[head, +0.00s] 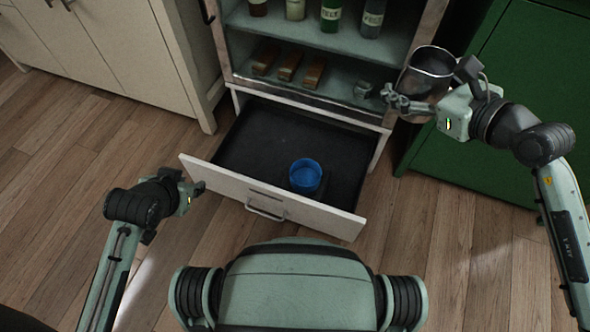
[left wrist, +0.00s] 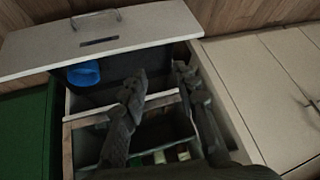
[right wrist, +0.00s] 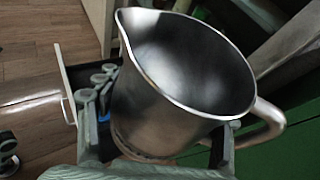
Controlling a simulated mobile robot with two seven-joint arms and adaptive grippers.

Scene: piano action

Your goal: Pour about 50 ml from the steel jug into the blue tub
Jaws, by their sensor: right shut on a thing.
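The steel jug (head: 428,68) is in my right gripper (head: 412,104), held up at the right in front of the cabinet. In the right wrist view the jug (right wrist: 165,110) fills the middle, its mouth open to the camera, its spout at upper left and its handle at right. The fingers are around its body. Its contents cannot be made out. The blue tub (head: 306,177) stands in the open drawer, left of and below the jug in the head view; it also shows in the left wrist view (left wrist: 84,73). My left gripper (head: 197,190) is open and empty by the drawer's left front corner.
The pulled-out drawer (head: 240,150) has a white front with a handle (head: 265,210). Shelves above hold several bottles (head: 331,14) and wooden blocks (head: 290,66). A white cabinet (head: 110,50) stands left, a green one (head: 480,165) right. The drawer around the tub is mostly bare.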

